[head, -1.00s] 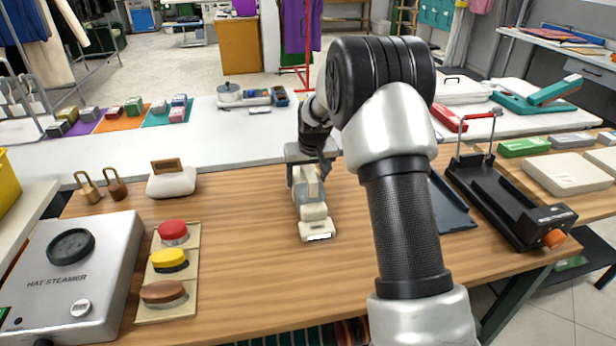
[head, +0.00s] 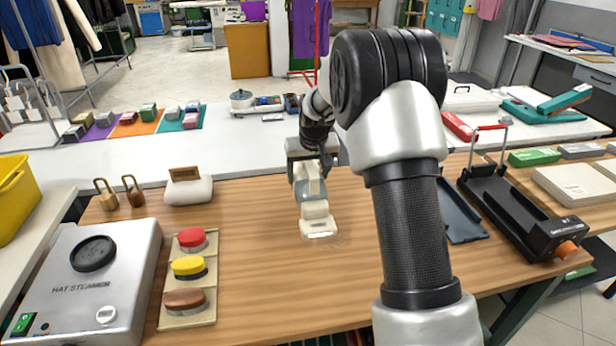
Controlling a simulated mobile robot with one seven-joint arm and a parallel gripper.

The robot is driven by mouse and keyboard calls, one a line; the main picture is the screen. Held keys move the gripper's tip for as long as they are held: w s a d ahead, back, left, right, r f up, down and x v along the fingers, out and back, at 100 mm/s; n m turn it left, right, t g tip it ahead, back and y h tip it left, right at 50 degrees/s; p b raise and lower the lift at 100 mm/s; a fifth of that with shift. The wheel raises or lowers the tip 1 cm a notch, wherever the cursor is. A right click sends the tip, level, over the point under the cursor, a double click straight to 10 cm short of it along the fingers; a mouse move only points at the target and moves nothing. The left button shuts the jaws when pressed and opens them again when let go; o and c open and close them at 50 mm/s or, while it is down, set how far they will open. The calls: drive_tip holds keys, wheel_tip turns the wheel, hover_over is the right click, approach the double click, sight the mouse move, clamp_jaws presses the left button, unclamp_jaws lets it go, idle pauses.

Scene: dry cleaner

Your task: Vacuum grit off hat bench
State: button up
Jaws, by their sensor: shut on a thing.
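My gripper (head: 308,168) is shut on a small cream handheld vacuum (head: 314,206) with a clear grey section in its body. The vacuum's flat nozzle (head: 318,229) points toward the front of the wooden hat bench (head: 270,270) and is at or just above its top; I cannot tell if it touches. A faint greyish patch, possibly grit, shows on the wood just right of the nozzle. The fingertips are partly hidden by the arm and the vacuum. The black charging-type cradle (head: 500,200) with a red handle stands empty at the bench's right.
A dark blue tray (head: 458,212) lies right of my arm. The middle front is clear.

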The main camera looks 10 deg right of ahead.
sight(308, 164)
drive_tip(key=shift+r+p, duration=0.6)
drive_tip(key=shift+r, duration=0.9)
